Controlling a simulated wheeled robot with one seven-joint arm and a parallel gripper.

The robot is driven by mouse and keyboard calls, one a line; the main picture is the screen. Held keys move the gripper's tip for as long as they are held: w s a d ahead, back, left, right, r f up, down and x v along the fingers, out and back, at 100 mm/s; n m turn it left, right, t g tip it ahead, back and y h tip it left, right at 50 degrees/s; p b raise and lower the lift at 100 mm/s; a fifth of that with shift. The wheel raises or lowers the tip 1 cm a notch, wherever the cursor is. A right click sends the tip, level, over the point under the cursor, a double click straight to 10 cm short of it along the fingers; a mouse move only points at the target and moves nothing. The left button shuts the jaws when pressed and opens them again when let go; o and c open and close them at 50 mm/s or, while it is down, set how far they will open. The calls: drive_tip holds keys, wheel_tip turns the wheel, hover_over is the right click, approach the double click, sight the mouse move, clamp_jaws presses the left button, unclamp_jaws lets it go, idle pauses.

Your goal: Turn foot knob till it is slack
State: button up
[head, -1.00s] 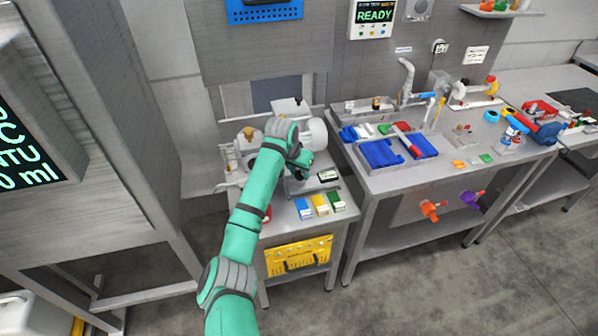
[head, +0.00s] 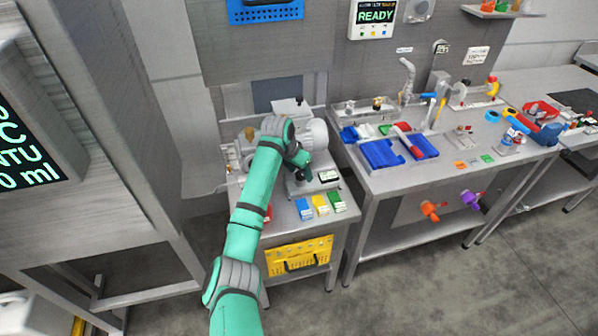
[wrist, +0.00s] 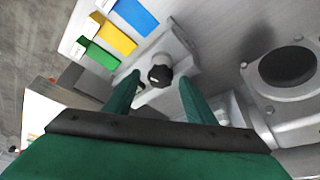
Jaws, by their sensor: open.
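The foot knob (wrist: 160,75) is a small black knob on a light grey foot plate (wrist: 178,48), seen in the wrist view. My gripper (wrist: 157,85) is open, with one green finger on each side of the knob. The fingers show gaps to the knob, and I cannot tell how far their tips are from it in depth.
Blue, yellow and green cards (head: 321,204) lie at the bench's front edge, close to the plate. A grey motor-like cylinder (head: 313,133) stands behind my wrist. A round dark-faced fitting (wrist: 287,66) is at right in the wrist view. A sink bench (head: 375,180) stands to the right.

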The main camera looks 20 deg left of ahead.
drive_tip(key=v, duration=1)
drive_tip(key=shift+s+r, duration=0.2)
drive_tip(key=shift+r, duration=0.15)
